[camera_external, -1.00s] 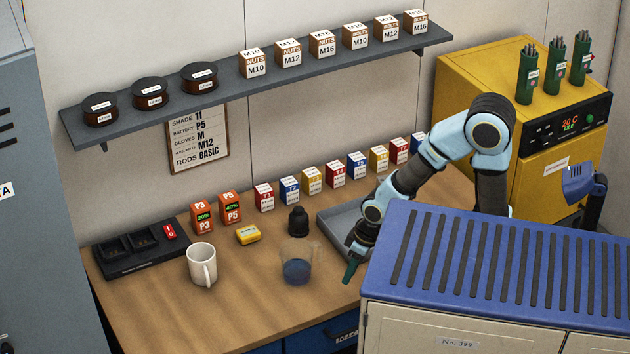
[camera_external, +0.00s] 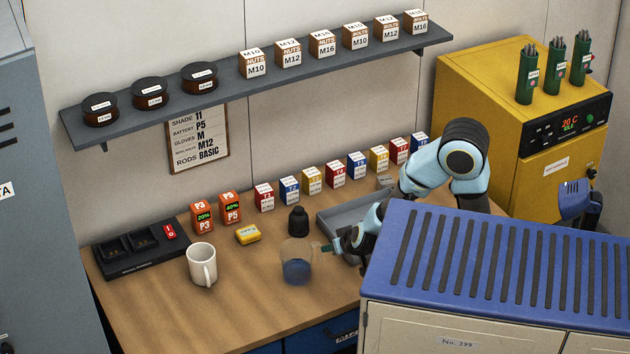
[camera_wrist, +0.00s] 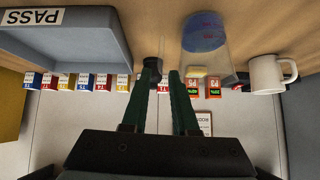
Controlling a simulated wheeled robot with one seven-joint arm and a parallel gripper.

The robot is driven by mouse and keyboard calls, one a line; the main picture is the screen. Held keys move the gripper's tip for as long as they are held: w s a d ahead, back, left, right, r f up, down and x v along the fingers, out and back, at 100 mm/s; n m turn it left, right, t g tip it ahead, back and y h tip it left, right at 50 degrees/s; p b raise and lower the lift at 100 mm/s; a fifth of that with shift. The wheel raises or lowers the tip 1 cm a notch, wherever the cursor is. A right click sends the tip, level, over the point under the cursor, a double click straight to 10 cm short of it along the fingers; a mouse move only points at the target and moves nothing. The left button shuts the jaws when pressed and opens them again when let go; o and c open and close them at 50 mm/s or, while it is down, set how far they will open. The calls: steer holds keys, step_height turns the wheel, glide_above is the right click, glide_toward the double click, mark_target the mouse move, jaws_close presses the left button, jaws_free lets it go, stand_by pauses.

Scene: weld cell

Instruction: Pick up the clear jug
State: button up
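The clear jug (camera_external: 297,264) stands upright on the workbench with blue liquid in its bottom. It also shows in the wrist view (camera_wrist: 205,36), upside down, just right of my fingertips. My gripper (camera_external: 328,246) has green fingers and is just right of the jug, at about the height of its upper part. In the wrist view my gripper (camera_wrist: 163,73) is open, with a gap between its fingers and nothing held. I cannot tell whether a finger touches the jug.
A black bottle (camera_external: 298,222) stands behind the jug and a white mug (camera_external: 202,264) to its left. A grey tray (camera_external: 338,216) lies to the right, near my arm. A yellow block (camera_external: 248,235) and the wooden bench (camera_external: 240,300) are nearby; the bench front is clear.

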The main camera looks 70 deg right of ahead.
mark_target(320, 259)
steer(key=x, duration=0.3)
steer(key=shift+f, duration=0.35)
steer(key=shift+x, duration=3)
steer(key=shift+a, duration=0.15)
jaws_close()
